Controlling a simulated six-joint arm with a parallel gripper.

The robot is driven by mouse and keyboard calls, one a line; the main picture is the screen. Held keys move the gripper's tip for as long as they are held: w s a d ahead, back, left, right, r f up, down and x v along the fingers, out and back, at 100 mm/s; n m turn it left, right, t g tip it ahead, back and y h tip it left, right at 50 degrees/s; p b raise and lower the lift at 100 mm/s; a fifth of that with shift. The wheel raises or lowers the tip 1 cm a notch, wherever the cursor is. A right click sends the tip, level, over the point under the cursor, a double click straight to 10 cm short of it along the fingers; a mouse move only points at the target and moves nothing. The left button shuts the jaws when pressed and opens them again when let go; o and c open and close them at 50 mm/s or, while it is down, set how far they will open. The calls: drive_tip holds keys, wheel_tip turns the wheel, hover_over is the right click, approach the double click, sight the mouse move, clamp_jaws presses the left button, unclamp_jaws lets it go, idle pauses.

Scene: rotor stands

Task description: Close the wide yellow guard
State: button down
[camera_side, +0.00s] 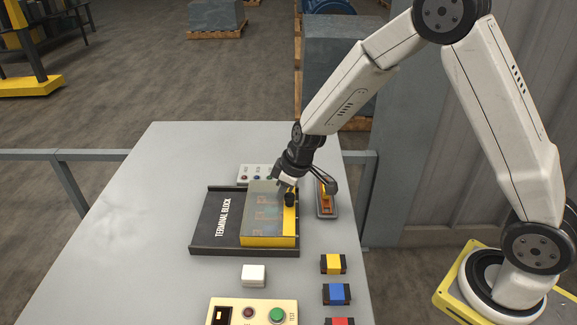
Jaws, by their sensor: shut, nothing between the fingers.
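The wide yellow guard (268,241) is a clear-topped cover with yellow edges. It sits over the right part of the dark base marked TERMINAL BLOCK (220,216), and the left part of that base is uncovered. A black knob (289,200) stands on the guard's yellow right strip. My gripper (286,187) is shut and empty, just above and beside the knob. Whether its fingertips touch the knob or the guard I cannot tell. Some coloured parts show faintly through the clear top.
A grey unit with an orange face (326,200) stands close to the right. A button panel (255,172) is behind. Coloured blocks (334,264), a white block (253,275) and a cream control box (252,308) are in front. The table's left side is clear.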

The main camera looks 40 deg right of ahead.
sight(265, 200)
drive_tip(key=shift+s+d, duration=0.45)
drive_tip(key=shift+s, duration=0.1)
drive_tip(key=shift+f, duration=0.1)
drive_tip(key=shift+w+a, duration=0.5)
drive_tip(key=shift+w, duration=0.35)
drive_tip(key=shift+w+a, duration=0.5)
drive_tip(key=shift+w, duration=0.35)
drive_tip(key=shift+w+a+r, duration=0.1)
drive_tip(key=shift+w+r, duration=0.1)
drive_tip(key=shift+r, duration=0.1)
drive_tip(key=v, duration=0.9)
drive_tip(key=shift+s+r, duration=0.2)
drive_tip(key=shift+r, duration=0.1)
drive_tip(key=shift+s, duration=0.1)
drive_tip(key=s+d+f+m+h, duration=0.1)
drive_tip(key=s+d+m, duration=0.1)
drive_tip(key=s, duration=0.7)
drive_tip(key=s+d+f+m, duration=0.2)
drive_tip(key=s+m, duration=0.2)
drive_tip(key=s, duration=0.5)
drive_tip(key=shift+d+g+h, duration=0.3)
drive_tip(key=shift+d+h, duration=0.1)
